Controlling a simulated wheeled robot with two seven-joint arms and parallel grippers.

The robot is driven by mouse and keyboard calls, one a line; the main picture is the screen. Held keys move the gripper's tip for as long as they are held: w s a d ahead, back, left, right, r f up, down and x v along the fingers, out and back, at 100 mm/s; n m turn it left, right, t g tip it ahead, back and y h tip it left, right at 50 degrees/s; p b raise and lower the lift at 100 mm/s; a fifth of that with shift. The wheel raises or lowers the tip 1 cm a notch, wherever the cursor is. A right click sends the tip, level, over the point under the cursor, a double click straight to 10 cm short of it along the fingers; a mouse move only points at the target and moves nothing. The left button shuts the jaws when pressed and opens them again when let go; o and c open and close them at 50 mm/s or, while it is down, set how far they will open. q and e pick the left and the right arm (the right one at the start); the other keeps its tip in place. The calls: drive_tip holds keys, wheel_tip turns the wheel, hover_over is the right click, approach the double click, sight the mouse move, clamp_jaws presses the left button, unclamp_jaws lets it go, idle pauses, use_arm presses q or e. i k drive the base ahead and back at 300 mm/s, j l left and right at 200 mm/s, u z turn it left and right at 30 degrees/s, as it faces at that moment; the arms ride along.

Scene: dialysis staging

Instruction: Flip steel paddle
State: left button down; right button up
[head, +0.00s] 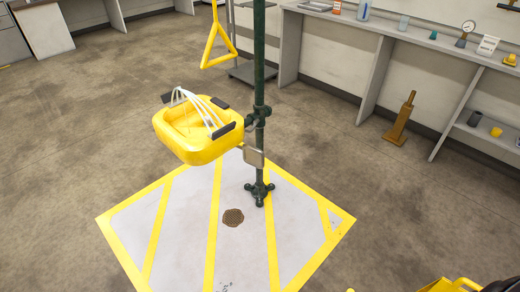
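The steel paddle (253,156) is a small flat grey plate on the right side of the yellow eyewash bowl (190,148), in front of the dark green post (260,90). Its face is turned toward me and it looks close to upright. Several white curved streams or tubes (203,106) arch over the bowl between two dark pieces; I cannot tell which they are. Neither of my grippers shows clearly in the head view, and nothing is seen touching the paddle.
The post stands on a white floor square with yellow stripes (213,225) and a round drain (233,217). A yellow triangular pull handle (217,47) hangs behind the bowl. Shelving (400,40) lines the back right. A yellow object (450,285) is cut off at bottom right.

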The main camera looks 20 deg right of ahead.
sight(252, 156)
drive_tip(key=i+z, duration=0.3)
drive_tip(key=i+j+z, duration=0.45)
drive_tip(key=i+z, duration=0.15)
drive_tip(key=i, duration=0.15)
